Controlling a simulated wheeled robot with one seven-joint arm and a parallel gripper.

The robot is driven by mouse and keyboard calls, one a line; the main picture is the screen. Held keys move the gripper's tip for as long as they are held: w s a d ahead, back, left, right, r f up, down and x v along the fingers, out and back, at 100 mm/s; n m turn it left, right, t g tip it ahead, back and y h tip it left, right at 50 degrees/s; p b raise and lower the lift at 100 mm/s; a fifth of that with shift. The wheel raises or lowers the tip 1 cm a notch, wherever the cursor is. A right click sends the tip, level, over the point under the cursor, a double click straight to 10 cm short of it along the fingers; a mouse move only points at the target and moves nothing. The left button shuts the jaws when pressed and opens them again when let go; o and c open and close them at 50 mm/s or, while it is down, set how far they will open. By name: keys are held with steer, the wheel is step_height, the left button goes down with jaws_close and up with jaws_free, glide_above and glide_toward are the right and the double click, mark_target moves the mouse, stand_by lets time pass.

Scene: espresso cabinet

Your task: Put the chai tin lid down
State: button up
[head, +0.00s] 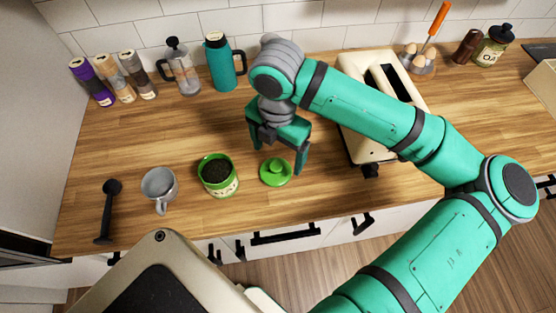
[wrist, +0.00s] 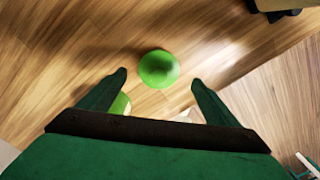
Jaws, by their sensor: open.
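The green chai tin lid (head: 276,172) lies on the wooden counter with its knob up, just right of the open chai tin (head: 218,175), which holds dark contents. In the wrist view the lid (wrist: 159,68) shows as a round green shape, beyond and between my fingertips. My gripper (head: 279,160) points down above and slightly behind the lid, its fingers apart and holding nothing. In the wrist view my gripper (wrist: 159,77) also shows spread fingers, with clear space between each finger and the lid. Part of the tin (wrist: 120,104) is hidden behind the left finger there.
A grey mug (head: 158,186) and a black scoop (head: 107,210) are left of the tin. A cream toaster (head: 357,130) stands close right of my gripper. A teal flask (head: 219,65), French press (head: 180,72) and several jars (head: 130,75) line the back.

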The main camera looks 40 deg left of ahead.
mark_target(278, 164)
step_height(278, 164, up, 6)
